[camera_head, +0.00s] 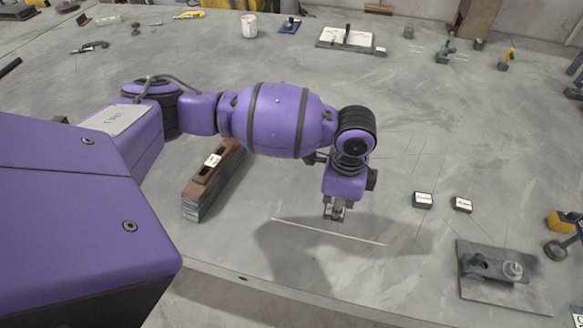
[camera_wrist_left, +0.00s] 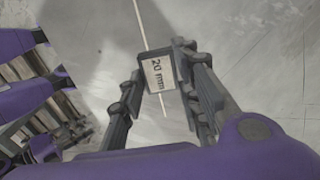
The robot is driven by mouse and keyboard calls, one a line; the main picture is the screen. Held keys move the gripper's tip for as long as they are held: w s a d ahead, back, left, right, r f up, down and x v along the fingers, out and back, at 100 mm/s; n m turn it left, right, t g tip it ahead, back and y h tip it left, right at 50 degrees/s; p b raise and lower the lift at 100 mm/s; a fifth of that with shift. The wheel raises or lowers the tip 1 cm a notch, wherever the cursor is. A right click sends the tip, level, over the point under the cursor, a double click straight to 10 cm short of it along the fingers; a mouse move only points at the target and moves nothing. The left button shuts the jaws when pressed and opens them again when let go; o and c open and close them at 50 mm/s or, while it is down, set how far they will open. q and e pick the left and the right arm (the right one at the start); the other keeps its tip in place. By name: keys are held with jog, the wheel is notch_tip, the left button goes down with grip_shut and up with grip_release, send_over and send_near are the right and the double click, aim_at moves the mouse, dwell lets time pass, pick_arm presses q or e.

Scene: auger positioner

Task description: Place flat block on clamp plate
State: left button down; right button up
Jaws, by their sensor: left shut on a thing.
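My left gripper (camera_head: 335,212) is shut on a small flat block (camera_wrist_left: 160,72) with a dark edge and a white "20 mm" label, seen between the fingers in the left wrist view. In the head view the gripper points down above the table, and the block is mostly hidden by the fingers. A grey clamp plate (camera_head: 502,292) with a dark clamp bar and a round knob on it lies at the lower right, apart from the gripper. My right gripper is not in view.
Two small dark blocks with white labels, one left (camera_head: 424,199) and one right (camera_head: 462,205), lie between gripper and plate. A thin pale rod (camera_head: 328,232) lies near the gripper. A brown-and-grey stack (camera_head: 207,190) stands left. A yellow-and-black tool (camera_head: 563,222) sits at the right edge.

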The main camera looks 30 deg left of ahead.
pick_arm(q)
jog(key=shift+w+a+f, duration=0.3)
jog(key=shift+w+f, duration=0.2)
jog(key=shift+f, duration=0.15)
jog(key=shift+w+a+f, duration=0.25)
jog(key=shift+w+f, duration=0.25)
jog(key=shift+f, duration=0.1)
jog(key=shift+w+a+f+b, duration=0.15)
jog(key=shift+f+b, duration=0.15)
jog(key=shift+f, duration=1.35)
jog(key=shift+f, duration=0.1)
jog(key=c, duration=1.3)
grip_release()
